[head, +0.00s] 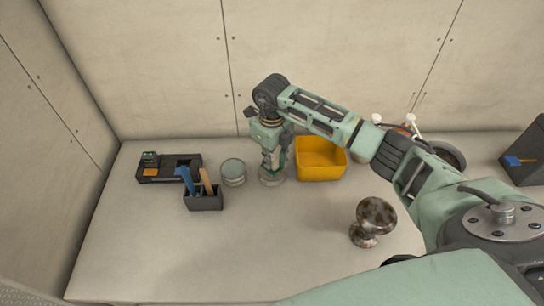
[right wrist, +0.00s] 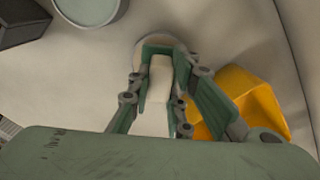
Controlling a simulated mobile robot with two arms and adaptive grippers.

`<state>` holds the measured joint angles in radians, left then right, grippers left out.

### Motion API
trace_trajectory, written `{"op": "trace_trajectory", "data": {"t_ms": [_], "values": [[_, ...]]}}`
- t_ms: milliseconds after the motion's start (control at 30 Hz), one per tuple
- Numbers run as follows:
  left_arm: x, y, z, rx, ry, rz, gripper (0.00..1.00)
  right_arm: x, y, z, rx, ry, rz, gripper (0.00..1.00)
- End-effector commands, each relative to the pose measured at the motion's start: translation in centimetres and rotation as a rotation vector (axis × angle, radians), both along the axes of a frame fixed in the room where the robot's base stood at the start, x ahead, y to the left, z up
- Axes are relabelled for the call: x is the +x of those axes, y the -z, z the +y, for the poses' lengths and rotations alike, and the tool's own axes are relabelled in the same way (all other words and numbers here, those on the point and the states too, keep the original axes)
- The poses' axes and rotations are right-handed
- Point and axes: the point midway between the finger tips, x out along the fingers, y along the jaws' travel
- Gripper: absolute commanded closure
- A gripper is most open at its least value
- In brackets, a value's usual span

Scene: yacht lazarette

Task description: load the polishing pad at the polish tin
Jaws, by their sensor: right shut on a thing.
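My right gripper (head: 270,163) points down and is shut on the pale upright handle of the polishing pad (right wrist: 160,85). The pad's round pale base (head: 272,179) shows under the fingers, at or just above the bench top; I cannot tell whether it touches. The polish tin (head: 233,172), a round grey-green tin with a pale top, stands just left of the gripper, apart from the pad. Part of the tin (right wrist: 92,8) also shows at the top of the right wrist view. My left gripper is not in view.
A yellow bin (head: 321,174) stands close right of the gripper. A dark caddy with tools (head: 205,203) and a black device (head: 150,176) lie left of the tin. A mottled mushroom-shaped piece (head: 376,214) stands front right. The front left bench (head: 150,255) is clear.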

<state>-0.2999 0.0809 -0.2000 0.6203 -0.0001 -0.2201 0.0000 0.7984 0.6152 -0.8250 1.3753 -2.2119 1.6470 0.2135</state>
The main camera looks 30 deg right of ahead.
Motion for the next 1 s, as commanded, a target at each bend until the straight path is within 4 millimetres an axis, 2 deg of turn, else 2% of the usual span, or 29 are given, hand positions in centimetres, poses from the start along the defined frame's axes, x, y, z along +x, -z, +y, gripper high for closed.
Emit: {"op": "trace_trajectory", "data": {"t_ms": [1000], "values": [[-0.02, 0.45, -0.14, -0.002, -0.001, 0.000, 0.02, 0.00, 0.51, -0.03, -0.001, 0.000, 0.000, 1.00]]}}
